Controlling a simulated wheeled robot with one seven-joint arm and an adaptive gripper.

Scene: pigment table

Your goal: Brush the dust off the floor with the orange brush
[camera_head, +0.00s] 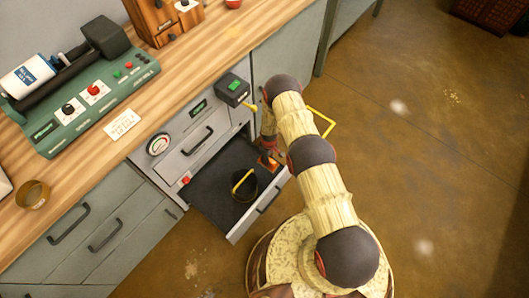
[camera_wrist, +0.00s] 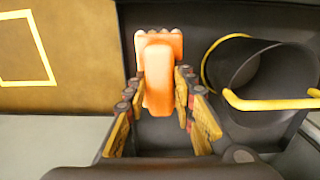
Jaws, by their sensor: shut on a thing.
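The orange brush (camera_wrist: 158,78) stands between the fingers of my gripper (camera_wrist: 159,92) in the wrist view. My gripper is shut on it. In the head view my gripper (camera_head: 268,146) is at the right side of the open dark drawer (camera_head: 212,192), with a bit of the orange brush (camera_head: 267,161) showing below it. The brush is still within the drawer's outline; I cannot tell whether it touches the drawer bottom. Pale dust patches lie on the brown floor, one right of my arm (camera_head: 398,107), one lower right (camera_head: 425,247) and one lower left (camera_head: 192,268).
A black cup (camera_head: 243,187) with a yellow handle stands in the drawer, close right of the brush in the wrist view (camera_wrist: 262,78). A yellow square outline (camera_head: 322,122) lies beside my arm. A wooden counter (camera_head: 185,88) with a green machine (camera_head: 85,105) is at left. Floor at right is open.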

